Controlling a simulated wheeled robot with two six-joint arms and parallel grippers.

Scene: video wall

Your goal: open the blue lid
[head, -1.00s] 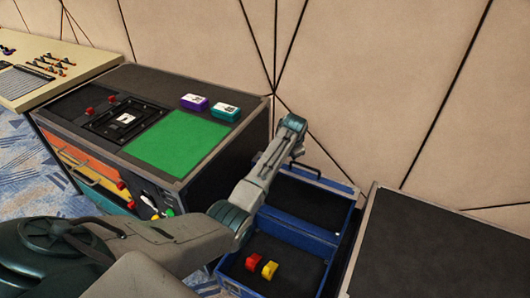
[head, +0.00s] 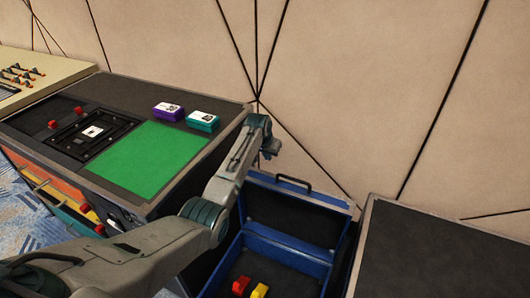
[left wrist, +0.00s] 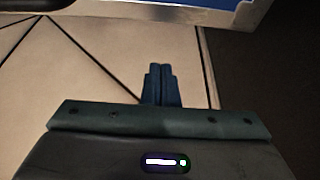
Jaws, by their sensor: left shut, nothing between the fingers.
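The blue lid (head: 290,218) stands raised at the back of the blue case (head: 285,252), its dark lining facing me. A dark handle (head: 293,182) is on its top edge. A red block (head: 240,285) and a yellow block (head: 260,291) lie inside the case. My left gripper (head: 268,150) is beside the lid's upper left corner, partly hidden by its own wrist. In the left wrist view its fingers (left wrist: 163,84) are together and empty, with a blue panel (left wrist: 246,13) and metal rim above them. My right gripper is not in view.
A console with a green panel (head: 150,160) stands left of the case, with a purple box (head: 168,110) and a teal box (head: 202,120) on top. A dark-topped cabinet (head: 440,255) is close on the right. The beige wall (head: 345,80) is behind.

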